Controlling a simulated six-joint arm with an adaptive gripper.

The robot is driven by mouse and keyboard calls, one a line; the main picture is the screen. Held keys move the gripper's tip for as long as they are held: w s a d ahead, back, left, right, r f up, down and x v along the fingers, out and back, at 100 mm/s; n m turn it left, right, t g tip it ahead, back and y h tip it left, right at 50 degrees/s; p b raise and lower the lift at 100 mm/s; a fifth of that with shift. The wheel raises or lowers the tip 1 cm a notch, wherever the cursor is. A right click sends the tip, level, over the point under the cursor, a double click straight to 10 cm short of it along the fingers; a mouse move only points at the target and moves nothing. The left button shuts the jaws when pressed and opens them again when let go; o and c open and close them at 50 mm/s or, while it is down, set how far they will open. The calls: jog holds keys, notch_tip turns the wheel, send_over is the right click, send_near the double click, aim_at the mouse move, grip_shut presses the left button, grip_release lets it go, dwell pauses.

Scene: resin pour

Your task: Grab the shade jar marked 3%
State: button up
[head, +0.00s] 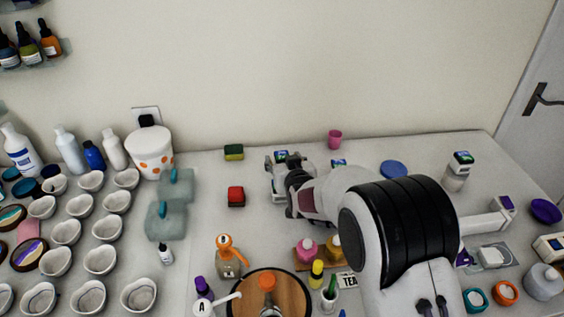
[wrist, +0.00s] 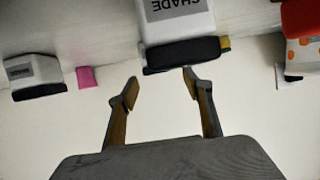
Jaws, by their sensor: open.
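My gripper (wrist: 160,88) is open, with nothing between its fingers. In the upside-down wrist view, a white jar (wrist: 176,14) with a black lid and a label reading SHADE is just beyond the fingertips, its lid near them. In the head view this jar (head: 280,158) appears at my gripper (head: 282,182), partly covered by it. Another white jar with a dark lid (wrist: 35,72) is at left in the wrist view. In the head view one jar (head: 338,163) is mostly hidden behind my arm and another (head: 457,172) stands at right. No percentage is readable.
A blue disc (head: 394,169) lies to the right. Bottles and a wooden round board (head: 298,299) are at the front. Several white bowls fill the left.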

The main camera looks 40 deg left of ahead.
aim_at(282, 156)
jog(key=shift+x, duration=2.5)
jog(key=shift+w+d, duration=0.15)
jog(key=c, duration=1.2)
